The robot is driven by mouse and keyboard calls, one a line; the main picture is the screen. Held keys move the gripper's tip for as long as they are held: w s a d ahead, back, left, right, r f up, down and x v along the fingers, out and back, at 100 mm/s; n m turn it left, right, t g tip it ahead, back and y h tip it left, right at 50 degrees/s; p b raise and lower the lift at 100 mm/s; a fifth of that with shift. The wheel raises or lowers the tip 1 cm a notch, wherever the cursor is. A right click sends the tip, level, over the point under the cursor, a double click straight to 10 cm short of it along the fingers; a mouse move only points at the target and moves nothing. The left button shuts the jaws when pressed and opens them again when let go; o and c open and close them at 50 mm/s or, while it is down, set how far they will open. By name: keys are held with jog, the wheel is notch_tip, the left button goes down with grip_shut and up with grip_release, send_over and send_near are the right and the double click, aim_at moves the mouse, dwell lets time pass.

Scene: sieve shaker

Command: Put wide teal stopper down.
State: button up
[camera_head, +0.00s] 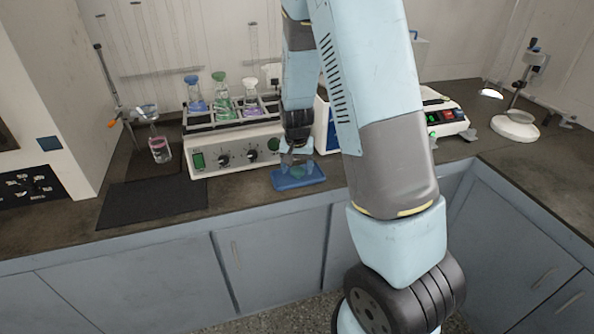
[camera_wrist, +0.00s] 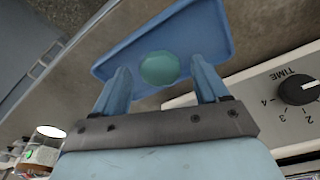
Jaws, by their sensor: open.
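The wide teal stopper (camera_wrist: 160,68) is a round green-teal piece lying on a blue tray (camera_wrist: 203,27). It also shows in the head view (camera_head: 297,172) as a small teal patch on the tray (camera_head: 288,184), partly hidden by my gripper. My gripper (camera_wrist: 160,80) is open, with one blue finger on each side of the stopper and a visible gap to it on both sides. In the head view my gripper (camera_head: 297,160) points down over the tray. I cannot tell how far the fingertips are above the tray.
The shaker (camera_head: 235,148) with knobs stands just behind and left of the tray, holding several stoppered flasks. A dark mat (camera_head: 150,202) and a stand with a funnel and beaker (camera_head: 160,150) are at left. A balance (camera_head: 445,118) is at right. The counter's front edge is close.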

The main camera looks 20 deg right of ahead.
jog(key=s+r+n+t, duration=0.1)
jog(key=s+r, duration=0.3)
jog(key=r, duration=0.4)
jog(key=s+r+y, duration=0.1)
jog(key=s+r, duration=0.4)
jog(key=r, duration=0.4)
jog(key=s+r+n+t, duration=0.1)
jog(key=s+r, duration=0.3)
jog(key=r, duration=0.4)
jog(key=s+r+n+t, duration=0.1)
jog(key=s+r, duration=0.2)
jog(key=s, duration=0.4)
jog(key=s+r+n, duration=0.1)
jog(key=s+r, duration=0.2)
jog(key=s, duration=0.4)
jog(key=shift+s+r+n+t, duration=0.3)
jog(key=shift+t, duration=0.1)
